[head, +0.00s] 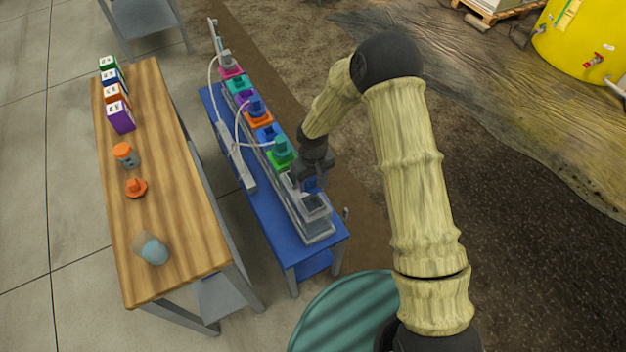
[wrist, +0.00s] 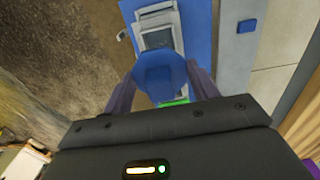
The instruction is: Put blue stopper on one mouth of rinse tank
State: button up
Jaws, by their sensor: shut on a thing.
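My gripper (head: 312,178) is over the near end of the blue bench and is shut on a blue stopper (head: 311,187). In the wrist view the blue stopper (wrist: 160,78) sits between the two fingers of my gripper (wrist: 163,88). The light grey tank at the bench's near end, which looks like the rinse tank (head: 318,226), has a dark square mouth (head: 315,203) in front of the stopper. This open mouth also shows in the wrist view (wrist: 157,37). The stopper and fingers hide what lies under the stopper, so I cannot tell whether it touches the tank.
A green piece (head: 281,152) stands just behind my gripper, with several coloured pieces farther along the blue bench (head: 275,222). White hoses (head: 237,130) curve over the row. A wooden table (head: 180,215) on the left holds bottles and an orange knob-like piece (head: 136,187).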

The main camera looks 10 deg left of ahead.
jog(key=shift+f, duration=0.1)
notch_tip(320, 180, down, 10)
jog(key=b, duration=0.7)
jog(key=shift+r, duration=0.2)
dwell(0.3)
jog(key=o, duration=1)
notch_tip(320, 180, up, 17)
jog(key=shift+r, duration=0.2)
dwell(0.6)
